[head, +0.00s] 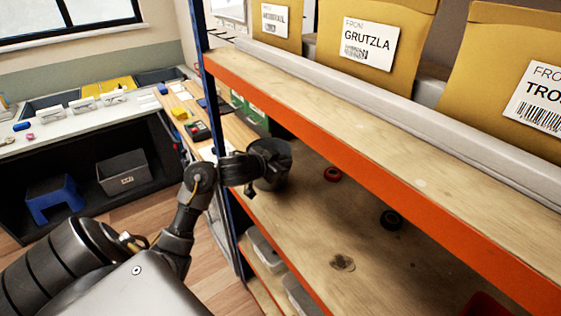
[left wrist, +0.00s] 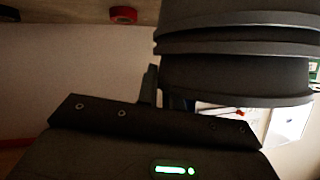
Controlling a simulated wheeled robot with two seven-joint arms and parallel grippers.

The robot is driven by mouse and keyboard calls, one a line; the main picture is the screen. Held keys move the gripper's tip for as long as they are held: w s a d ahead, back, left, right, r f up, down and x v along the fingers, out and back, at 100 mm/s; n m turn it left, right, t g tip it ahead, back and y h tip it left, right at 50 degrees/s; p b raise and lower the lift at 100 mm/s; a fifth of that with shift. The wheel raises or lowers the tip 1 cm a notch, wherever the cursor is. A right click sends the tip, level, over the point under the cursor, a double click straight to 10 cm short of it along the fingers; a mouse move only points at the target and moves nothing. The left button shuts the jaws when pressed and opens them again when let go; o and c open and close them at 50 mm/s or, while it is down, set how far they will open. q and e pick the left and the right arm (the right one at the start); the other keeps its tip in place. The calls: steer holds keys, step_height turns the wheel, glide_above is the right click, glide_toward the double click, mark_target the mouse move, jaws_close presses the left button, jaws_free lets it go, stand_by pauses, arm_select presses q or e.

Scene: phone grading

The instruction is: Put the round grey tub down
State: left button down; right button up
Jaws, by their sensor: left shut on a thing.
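The round grey tub (head: 278,158) is dark grey and sits at the left end of the middle wooden shelf board (head: 300,215), just inside the blue post. My left gripper (head: 256,172) reaches in from the left and is shut on the tub's near side. The tub looks roughly upright; I cannot tell whether its base touches the board. In the left wrist view the ribbed tub (left wrist: 235,75) fills the upper right, close against my gripper. The fingertips are mostly hidden. My right gripper is not in view.
A red tape roll (head: 333,174) and a black roll (head: 391,220) lie on the same board, right of the tub. The upper shelf's orange beam (head: 370,145) runs above. The blue post (head: 212,90) stands close to my arm. Bare board lies between the tub and the rolls.

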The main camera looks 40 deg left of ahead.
arm_select(q)
steer(key=shift+s+a+r, duration=0.1)
steer(key=c, duration=1.9)
jaws_free()
steer(key=shift+o, duration=1.8)
steer(key=p+v, duration=0.2)
steer(key=v, duration=1)
